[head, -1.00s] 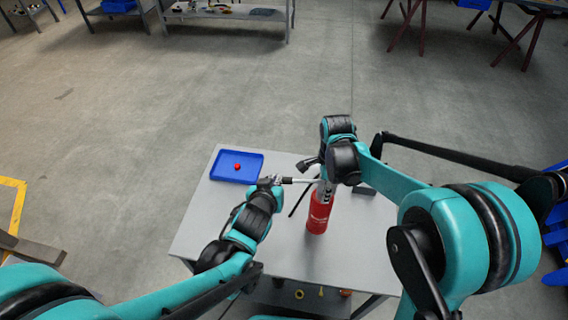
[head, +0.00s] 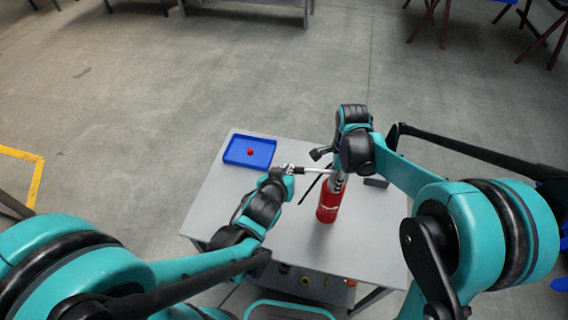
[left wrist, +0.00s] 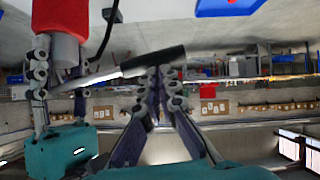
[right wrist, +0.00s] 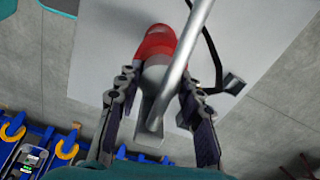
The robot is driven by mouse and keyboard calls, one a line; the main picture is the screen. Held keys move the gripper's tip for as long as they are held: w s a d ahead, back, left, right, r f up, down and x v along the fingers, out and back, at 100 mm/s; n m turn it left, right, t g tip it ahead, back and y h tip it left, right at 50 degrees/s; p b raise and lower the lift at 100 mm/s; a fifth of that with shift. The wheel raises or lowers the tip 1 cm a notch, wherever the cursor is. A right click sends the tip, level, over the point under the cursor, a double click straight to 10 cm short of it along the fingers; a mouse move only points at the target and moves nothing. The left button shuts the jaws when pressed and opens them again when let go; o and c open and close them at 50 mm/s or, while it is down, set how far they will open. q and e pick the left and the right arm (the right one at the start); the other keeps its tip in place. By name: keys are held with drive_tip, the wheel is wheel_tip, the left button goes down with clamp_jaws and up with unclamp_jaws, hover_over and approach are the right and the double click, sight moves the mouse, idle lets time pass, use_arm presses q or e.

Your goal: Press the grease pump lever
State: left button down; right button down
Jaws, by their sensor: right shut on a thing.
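The grease pump (head: 328,203) is a red upright cylinder on the grey table. Its silver lever (head: 318,172) sticks out to the left, roughly level, and ends in a black grip (left wrist: 153,60). My left gripper (head: 288,170) is at the lever's outer end. In the left wrist view its fingertips (left wrist: 158,74) are together, right at the black grip, which crosses just beyond them. My right gripper (right wrist: 157,92) is shut on the pump's grey upper part from above. The pump (right wrist: 156,45) shows between its fingers in the right wrist view, with the lever crossing in front.
A blue tray (head: 235,158) with a red ball (head: 250,152) is at the table's far left. A black hose (head: 312,186) runs beside the pump. A small dark block (head: 376,183) lies to the pump's right. The front of the table (head: 290,240) is clear.

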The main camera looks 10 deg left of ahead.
use_arm(q)
drive_tip(key=w+r+v, duration=0.1)
drive_tip(key=v, duration=1.1)
drive_tip(key=shift+a+r, duration=0.4)
drive_tip(key=shift+r, duration=0.15)
drive_tip(key=shift+s+d, duration=0.1)
drive_tip(key=d+r+m+y, duration=0.2)
drive_tip(key=d+r+y, duration=0.1)
drive_tip(key=d+r, duration=0.4)
drive_tip(key=shift+s+d+r+m+y, duration=0.3)
drive_tip(key=shift+d+r+y, duration=0.1)
drive_tip(key=shift+r, duration=0.55)
drive_tip(key=shift+w+a, duration=0.1)
